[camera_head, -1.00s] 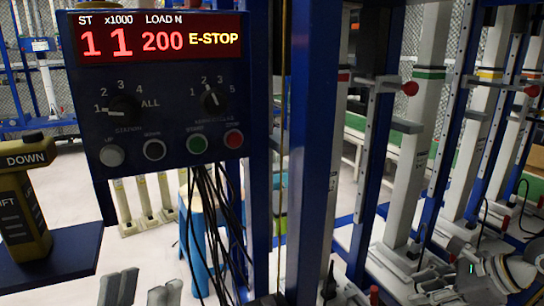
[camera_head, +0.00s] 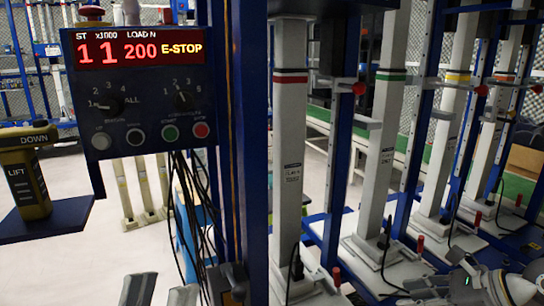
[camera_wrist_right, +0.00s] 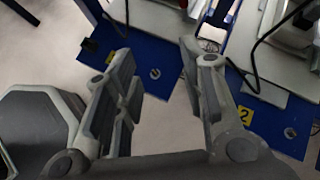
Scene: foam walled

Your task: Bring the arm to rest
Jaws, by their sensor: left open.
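My left gripper (camera_head: 161,292) shows at the bottom edge of the head view. Its two grey fingertips stand apart with nothing between them, below the control panel; the rest of it is cut off. My right gripper (camera_wrist_right: 160,95) fills the lower part of the right wrist view. Its two fingers are spread, with only floor and a blue frame edge seen between and beyond them. A grey jointed arm part, which looks like mine, shows at the lower right of the head view.
The control panel (camera_head: 142,100) reads "11 200 E-STOP". A yellow lift pendant (camera_head: 24,180) stands on a blue shelf (camera_head: 60,217) at the left. Blue frames with white columns (camera_head: 290,150) line the right. Black cables hang below the panel. Pale floor lies open at lower left.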

